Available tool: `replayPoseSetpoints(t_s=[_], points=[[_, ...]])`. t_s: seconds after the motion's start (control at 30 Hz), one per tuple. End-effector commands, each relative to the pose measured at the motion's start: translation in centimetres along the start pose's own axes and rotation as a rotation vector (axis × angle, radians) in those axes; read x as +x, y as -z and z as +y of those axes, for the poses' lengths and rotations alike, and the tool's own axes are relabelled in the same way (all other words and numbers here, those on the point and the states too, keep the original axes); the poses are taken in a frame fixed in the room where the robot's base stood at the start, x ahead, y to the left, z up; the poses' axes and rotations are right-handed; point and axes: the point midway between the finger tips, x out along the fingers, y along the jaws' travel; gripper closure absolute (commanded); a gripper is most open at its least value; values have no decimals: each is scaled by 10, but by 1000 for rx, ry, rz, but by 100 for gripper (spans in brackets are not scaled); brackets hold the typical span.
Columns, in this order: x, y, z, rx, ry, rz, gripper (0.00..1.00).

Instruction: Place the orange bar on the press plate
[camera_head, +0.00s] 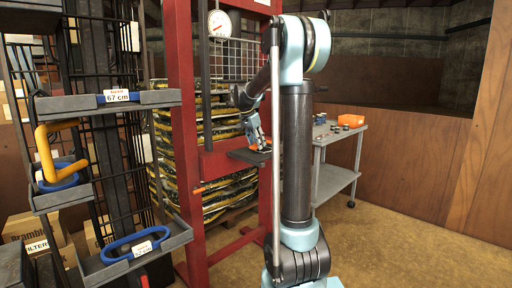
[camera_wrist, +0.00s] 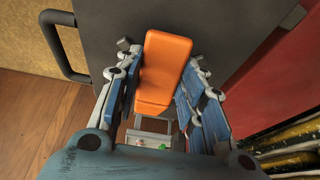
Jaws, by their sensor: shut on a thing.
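The orange bar (camera_wrist: 163,68) is between the blue finger pads of my gripper (camera_wrist: 158,95) in the wrist view, and the gripper is shut on it. A dark grey plate with a handle, the press plate (camera_wrist: 112,22), fills the view behind the bar. In the head view my gripper (camera_head: 260,142) is at the press plate (camera_head: 243,155), with only a little orange showing under the fingers. The bar is over or against the plate; I cannot tell whether it touches. My arm hides part of the press.
The red press frame (camera_head: 182,110) stands around the plate, with a gauge (camera_head: 219,23) above. A grey cart (camera_head: 335,180) with an orange box (camera_head: 350,120) stands to the right. A rack with grey shelves (camera_head: 130,100) is at the left. Open floor (camera_head: 400,240) lies at the right.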

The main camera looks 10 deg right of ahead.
Motion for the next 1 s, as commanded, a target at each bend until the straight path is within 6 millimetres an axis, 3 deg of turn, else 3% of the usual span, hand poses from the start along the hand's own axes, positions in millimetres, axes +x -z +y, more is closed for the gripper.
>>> replayPoseSetpoints(t_s=[0.1, 0.47, 0.5, 0.53, 1.0], points=[[10, -4, 0, 0, 0, 1, 100], [13, -5, 0, 0, 0, 0, 100], [14, -5, 0, 0, 0, 0, 62], [13, -5, 0, 0, 0, 0, 55], [6, -4, 0, 0, 0, 0, 55]])
